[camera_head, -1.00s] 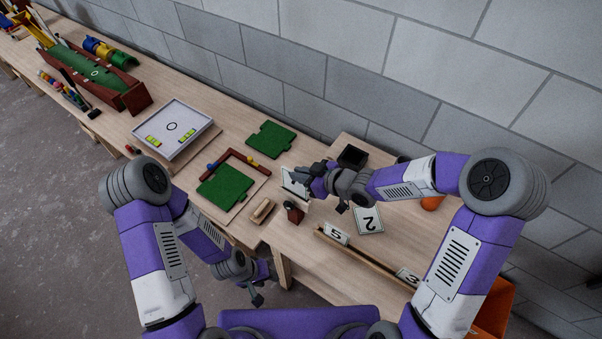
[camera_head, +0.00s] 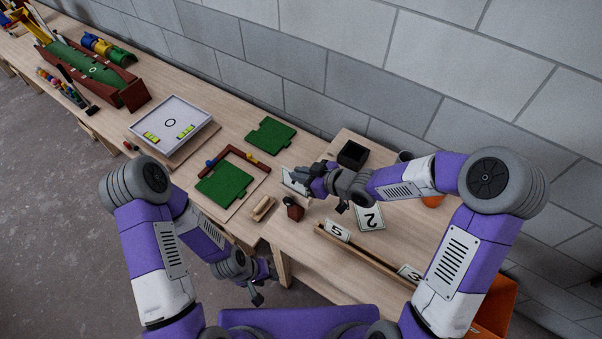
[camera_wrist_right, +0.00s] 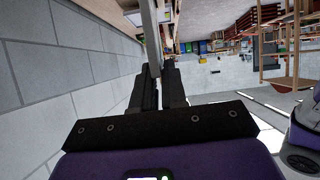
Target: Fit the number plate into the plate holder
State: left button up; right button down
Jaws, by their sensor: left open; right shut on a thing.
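A white number plate (camera_head: 290,184) is in my right gripper (camera_head: 302,177), which is shut on it above the bench; its face is mostly hidden. In the right wrist view the plate (camera_wrist_right: 150,35) shows nearly edge-on between the fingers (camera_wrist_right: 158,80). The plate holder (camera_head: 365,257) is a long wooden batten at the right. Plate 5 (camera_head: 337,231) and plate 3 (camera_head: 410,273) stand in it, with space between them. Plate 2 (camera_head: 370,218) lies flat behind the holder. My left gripper (camera_head: 266,286) is open and empty, low by the bench's front edge.
A small dark red block (camera_head: 293,208) and a wooden piece (camera_head: 262,208) are left of the holder. A black box (camera_head: 352,155) stands behind my right gripper. Green panels (camera_head: 225,184) and a white tray (camera_head: 171,126) lie farther left. A grey wall closes the back.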

jog(key=shift+f+b, duration=1)
jog(key=shift+f, duration=0.2)
jog(key=c, duration=1.1)
grip_release()
jog(key=shift+r, duration=0.1)
jog(key=p+v, duration=0.2)
jog(key=v, duration=0.5)
jog(key=shift+s+d, duration=0.15)
jog(key=shift+d, duration=0.05)
